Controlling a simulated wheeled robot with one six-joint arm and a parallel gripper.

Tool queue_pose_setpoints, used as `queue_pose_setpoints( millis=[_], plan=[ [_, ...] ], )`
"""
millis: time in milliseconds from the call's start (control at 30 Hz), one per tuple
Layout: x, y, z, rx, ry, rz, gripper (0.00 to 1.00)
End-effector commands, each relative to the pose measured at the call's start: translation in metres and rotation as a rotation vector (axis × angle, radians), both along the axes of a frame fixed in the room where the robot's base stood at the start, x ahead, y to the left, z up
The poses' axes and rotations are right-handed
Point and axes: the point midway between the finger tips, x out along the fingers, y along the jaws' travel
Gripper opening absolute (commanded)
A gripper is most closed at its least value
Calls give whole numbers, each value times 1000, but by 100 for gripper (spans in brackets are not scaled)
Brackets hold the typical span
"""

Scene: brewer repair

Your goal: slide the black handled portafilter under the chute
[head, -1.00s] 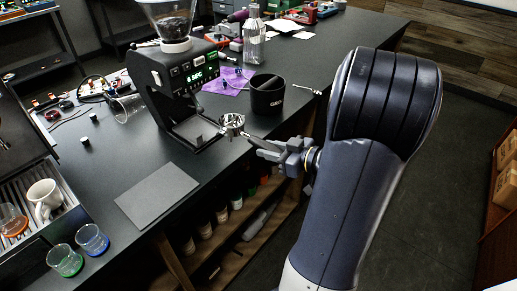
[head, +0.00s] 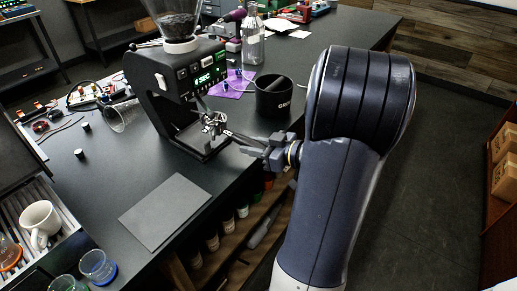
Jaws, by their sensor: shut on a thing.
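The portafilter (head: 214,122) has a shiny metal basket and a dark handle (head: 238,136). My gripper (head: 258,144) is shut on the handle and holds the portafilter out to the left. The basket is in front of the black grinder (head: 162,85), over or near its base (head: 203,147) and below its display. The grinder's chute is hard to make out, so I cannot tell whether the basket is directly under it. The handle's end is hidden in the jaws.
A black knock bin (head: 273,97) stands right of the grinder, close to my gripper. A flat dark mat (head: 165,210) lies in front. A white mug (head: 40,222) and glasses (head: 98,266) are at the lower left. A purple cloth (head: 236,84) lies behind.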

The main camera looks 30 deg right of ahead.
Motion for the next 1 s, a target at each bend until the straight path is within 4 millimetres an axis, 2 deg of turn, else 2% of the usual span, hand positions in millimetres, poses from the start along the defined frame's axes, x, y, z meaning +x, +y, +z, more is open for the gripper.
queue_pose_setpoints(
  millis=[233,1000],
  plan=[
    [15,5,-10,-1,-4,2,0],
    [63,23,-15,0,-2,2,0]
  ],
)
